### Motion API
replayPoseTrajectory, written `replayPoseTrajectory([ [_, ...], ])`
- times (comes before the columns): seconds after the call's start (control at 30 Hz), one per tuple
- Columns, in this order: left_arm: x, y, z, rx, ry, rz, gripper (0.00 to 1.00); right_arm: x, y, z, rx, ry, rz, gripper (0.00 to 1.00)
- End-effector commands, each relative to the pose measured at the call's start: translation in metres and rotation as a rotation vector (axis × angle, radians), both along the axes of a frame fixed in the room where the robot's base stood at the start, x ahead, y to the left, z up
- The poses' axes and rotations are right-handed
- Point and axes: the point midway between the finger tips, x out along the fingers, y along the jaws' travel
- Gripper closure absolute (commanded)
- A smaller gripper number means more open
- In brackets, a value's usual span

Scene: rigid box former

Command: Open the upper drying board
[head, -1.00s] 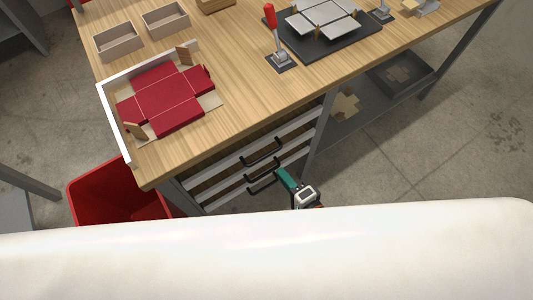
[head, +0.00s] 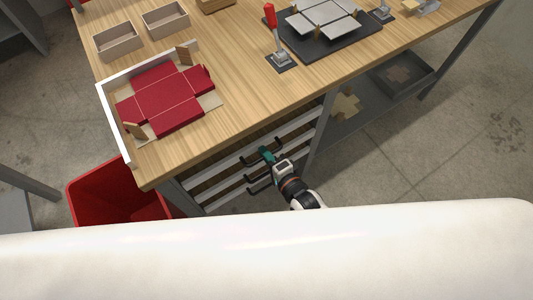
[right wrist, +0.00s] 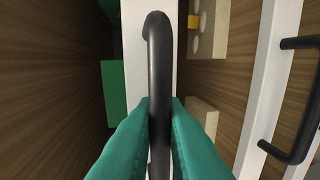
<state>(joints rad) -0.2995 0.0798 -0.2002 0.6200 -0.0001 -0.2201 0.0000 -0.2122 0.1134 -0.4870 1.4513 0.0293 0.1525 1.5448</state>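The upper drying board (head: 228,160) is the top pale, white-fronted board in the rack under the bench, with a black bar handle (head: 247,161). In the head view my right gripper (head: 265,153) is at this handle. In the right wrist view the teal fingers (right wrist: 160,110) lie along both sides of the black handle (right wrist: 158,55), with no clear gap, so they look shut on it. The white front (right wrist: 135,65) runs behind it. The board looks level with the fronts below. A lower handle (right wrist: 290,152) shows at the right. My left gripper is not in view.
The wooden bench top (head: 235,95) overhangs the rack. It carries a red box blank (head: 165,95) in a white-edged frame and a red-handled clamp (head: 272,35). A red bin (head: 110,195) stands left of the rack. A grey shelf (head: 365,105) lies to the right.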

Motion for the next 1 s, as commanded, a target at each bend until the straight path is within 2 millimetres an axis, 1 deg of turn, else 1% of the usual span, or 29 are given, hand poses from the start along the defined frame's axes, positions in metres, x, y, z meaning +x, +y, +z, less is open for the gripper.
replayPoseTrajectory([
  [0.37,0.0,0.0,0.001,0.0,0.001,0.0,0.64,-0.003,-0.002,0.0,-0.001,0.0,0.0,1.0],
  [0.53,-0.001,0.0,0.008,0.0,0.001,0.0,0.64,-0.018,-0.01,0.001,-0.003,0.003,0.0,1.0],
  [0.67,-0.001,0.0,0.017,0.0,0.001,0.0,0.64,-0.04,-0.022,0.001,-0.005,0.005,0.0,1.0],
  [0.77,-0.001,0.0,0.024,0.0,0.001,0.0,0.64,-0.062,-0.034,0.002,-0.005,0.006,0.001,1.0],
  [1.0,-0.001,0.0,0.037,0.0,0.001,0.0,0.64,-0.121,-0.066,0.001,-0.005,0.006,0.001,1.0],
])
